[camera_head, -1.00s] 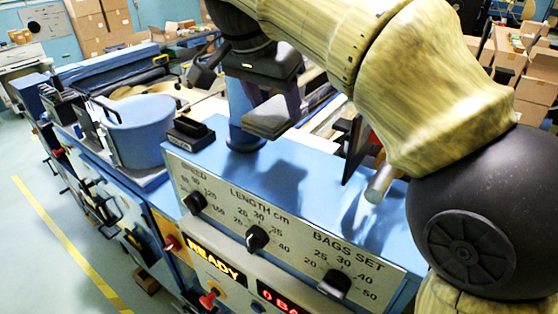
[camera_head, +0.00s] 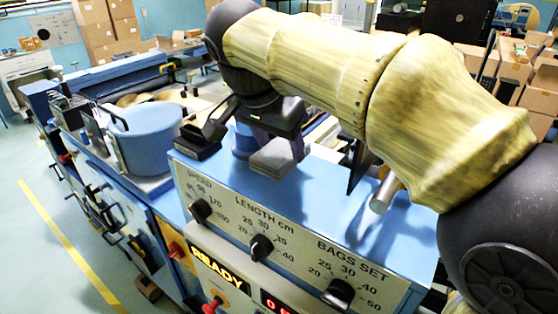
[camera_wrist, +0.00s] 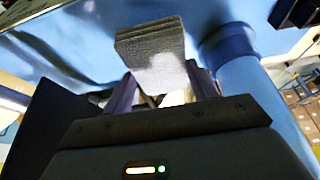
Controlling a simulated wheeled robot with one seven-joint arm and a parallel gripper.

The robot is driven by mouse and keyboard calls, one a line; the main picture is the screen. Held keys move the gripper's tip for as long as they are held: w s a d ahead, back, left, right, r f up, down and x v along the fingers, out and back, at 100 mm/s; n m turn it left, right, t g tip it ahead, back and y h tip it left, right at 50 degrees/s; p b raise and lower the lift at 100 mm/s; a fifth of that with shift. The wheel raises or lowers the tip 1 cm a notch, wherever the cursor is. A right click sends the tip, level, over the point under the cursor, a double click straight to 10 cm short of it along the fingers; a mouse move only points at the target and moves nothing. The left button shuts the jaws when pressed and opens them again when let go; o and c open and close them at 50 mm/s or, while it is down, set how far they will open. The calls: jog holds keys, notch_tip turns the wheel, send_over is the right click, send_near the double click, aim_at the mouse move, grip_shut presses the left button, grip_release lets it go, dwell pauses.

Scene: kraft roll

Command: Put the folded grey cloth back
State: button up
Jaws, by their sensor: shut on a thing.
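The folded grey cloth (camera_head: 278,157) is a small flat layered pad. It also shows in the wrist view (camera_wrist: 155,58), held between the two fingers of my gripper (camera_wrist: 160,88). In the head view my gripper (camera_head: 283,138) is shut on it, low over the blue machine top (camera_head: 315,192). The cloth is close to that surface, but I cannot tell whether it touches. It lies right in front of a blue post (camera_head: 243,142). My arm hides part of the top behind it.
An open black holder (camera_head: 197,141) stands left of the cloth. A blue drum (camera_head: 147,135) stands further left. The panel with knobs (camera_head: 262,247) forms the front edge. A dark upright plate (camera_head: 360,160) and a metal cylinder (camera_head: 384,193) are on the right. Bare top lies between.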

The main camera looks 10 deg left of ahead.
aim_at(277, 153)
jog(key=shift+f+p, duration=0.35)
jog(key=shift+f, duration=1.7)
jog(key=o, duration=0.9)
jog(key=shift+w, duration=0.1)
jog(key=shift+d, duration=0.1)
jog(key=v, duration=1.2)
jog(key=shift+s+b, duration=0.2)
jog(key=shift+b, duration=0.15)
